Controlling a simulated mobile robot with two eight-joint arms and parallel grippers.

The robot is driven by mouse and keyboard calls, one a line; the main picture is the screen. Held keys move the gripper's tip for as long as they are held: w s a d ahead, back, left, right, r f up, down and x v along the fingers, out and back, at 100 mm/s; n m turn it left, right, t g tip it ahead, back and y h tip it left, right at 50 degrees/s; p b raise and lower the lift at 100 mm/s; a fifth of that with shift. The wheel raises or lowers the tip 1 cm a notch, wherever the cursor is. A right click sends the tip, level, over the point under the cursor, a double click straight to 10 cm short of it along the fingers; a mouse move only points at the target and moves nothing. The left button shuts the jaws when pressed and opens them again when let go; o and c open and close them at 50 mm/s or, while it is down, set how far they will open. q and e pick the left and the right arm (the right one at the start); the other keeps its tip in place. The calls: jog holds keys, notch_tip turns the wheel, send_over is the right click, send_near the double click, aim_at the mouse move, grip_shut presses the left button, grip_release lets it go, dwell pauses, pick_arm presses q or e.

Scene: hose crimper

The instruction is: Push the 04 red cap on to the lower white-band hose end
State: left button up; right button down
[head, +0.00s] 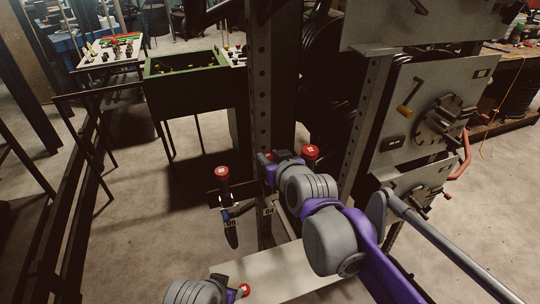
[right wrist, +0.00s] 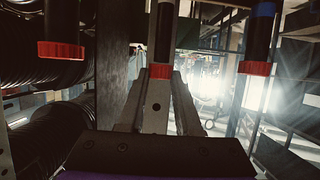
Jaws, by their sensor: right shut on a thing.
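My right gripper (head: 266,168) is beside the dark upright post. In the right wrist view its two fingers (right wrist: 160,78) are shut on a red cap (right wrist: 160,71). A dark hose end (right wrist: 164,32) meets the cap from above in that view; whether the cap is fully seated is not clear. The cap's number cannot be read there. A tag reading 04 (head: 268,211) shows below the gripper. My left arm shows at the bottom edge of the head view, with its gripper (head: 232,294) mostly hidden, near a red cap (head: 244,290).
Other red caps show in the head view, left (head: 222,173) and right (head: 310,152) of my right gripper. In the right wrist view, red-capped hose ends stand left (right wrist: 60,50) and right (right wrist: 254,68). A green bin (head: 185,68) and grey machine (head: 420,115) stand behind.

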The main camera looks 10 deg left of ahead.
jog(key=shift+f+b, duration=0.35)
jog(key=shift+f, duration=0.45)
jog(key=c, duration=0.5)
grip_release()
jog(key=v, duration=1.1)
jog(key=shift+w, duration=0.1)
jog(key=s+d+f+m+g+h, duration=0.2)
jog(key=s+d+f, duration=0.3)
jog(key=d+f, duration=0.3)
jog(key=s+d+f+m+g+h, duration=0.2)
jog(key=s+d+f+h, duration=0.1)
jog(key=s+d+f, duration=0.3)
jog(key=s+d+f+m+g+h, duration=0.1)
jog(key=s+d+f+m+h, duration=0.1)
jog(key=s+d+f, duration=0.4)
jog(key=shift+s+d+f+m+g, duration=0.1)
jog(key=shift+d+f+m+g, duration=0.05)
jog(key=shift+d+f, duration=0.75)
jog(key=shift+s+d+f+m+g, duration=0.1)
jog(key=shift+d+f, duration=0.6)
jog(key=shift+d, duration=0.4)
jog(key=shift+d+f+m+g, duration=0.15)
jog(key=shift+d+f, duration=0.65)
jog(key=shift+d, duration=0.2)
